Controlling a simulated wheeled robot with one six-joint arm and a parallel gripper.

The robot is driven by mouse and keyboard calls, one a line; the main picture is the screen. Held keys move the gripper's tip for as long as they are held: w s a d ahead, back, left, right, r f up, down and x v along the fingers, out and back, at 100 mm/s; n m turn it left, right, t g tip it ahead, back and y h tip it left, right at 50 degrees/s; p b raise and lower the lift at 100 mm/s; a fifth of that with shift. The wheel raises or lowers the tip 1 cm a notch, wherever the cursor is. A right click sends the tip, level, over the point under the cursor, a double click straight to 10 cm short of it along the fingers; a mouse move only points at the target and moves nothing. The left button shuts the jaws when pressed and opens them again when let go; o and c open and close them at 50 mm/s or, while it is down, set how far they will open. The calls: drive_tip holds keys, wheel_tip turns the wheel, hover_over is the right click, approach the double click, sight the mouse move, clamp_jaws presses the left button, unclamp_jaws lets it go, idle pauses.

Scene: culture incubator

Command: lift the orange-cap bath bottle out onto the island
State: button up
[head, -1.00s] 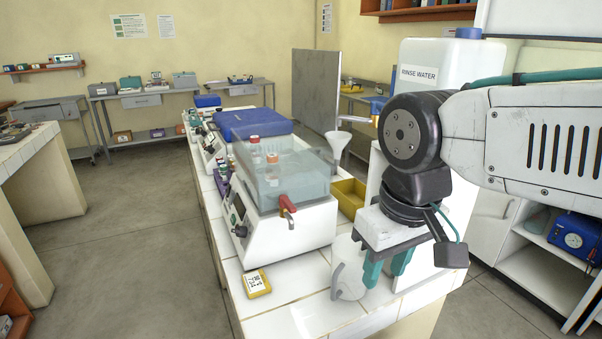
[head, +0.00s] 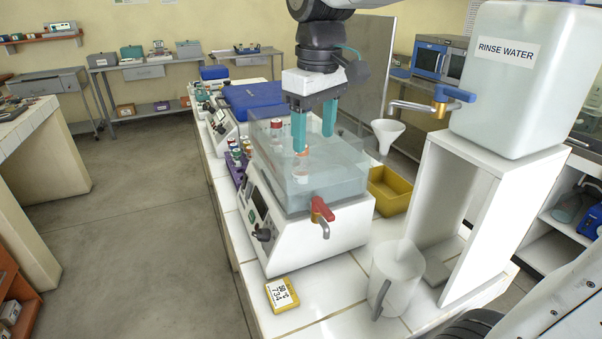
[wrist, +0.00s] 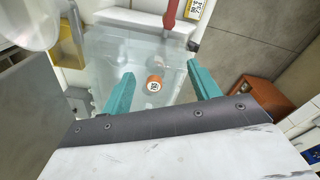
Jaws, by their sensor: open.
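The orange-cap bath bottle (head: 302,163) stands in the clear water bath (head: 340,190); its orange cap (wrist: 154,82) shows in the wrist view between my two fingers. My gripper (head: 314,142) is open and empty, fingers pointing down over the bath. In the head view one teal finger overlaps the bottle's cap area, so the exact gap is hard to tell. In the wrist view my gripper (wrist: 160,70) has a finger on each side of the cap, with space at both. The island (head: 345,290) is white tiled.
A red-handled tap (head: 321,210) is at the bath's front. A yellow timer (head: 282,295) and a white jug (head: 395,278) stand on the island; bare tile lies between them.

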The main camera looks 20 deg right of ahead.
drive_tip(key=shift+n+g, duration=0.3)
drive_tip(key=shift+n, duration=0.5)
drive_tip(key=w, duration=0.5)
drive_tip(key=shift+a+f, duration=0.15)
drive_tip(key=shift+f, duration=0.1)
drive_tip(key=shift+w+f, duration=0.15)
drive_tip(key=shift+f, duration=0.05)
drive_tip(key=f, duration=0.7)
drive_tip(key=shift+d+f, duration=0.2)
drive_tip(key=shift+f, duration=0.1)
drive_tip(key=c, duration=1.1)
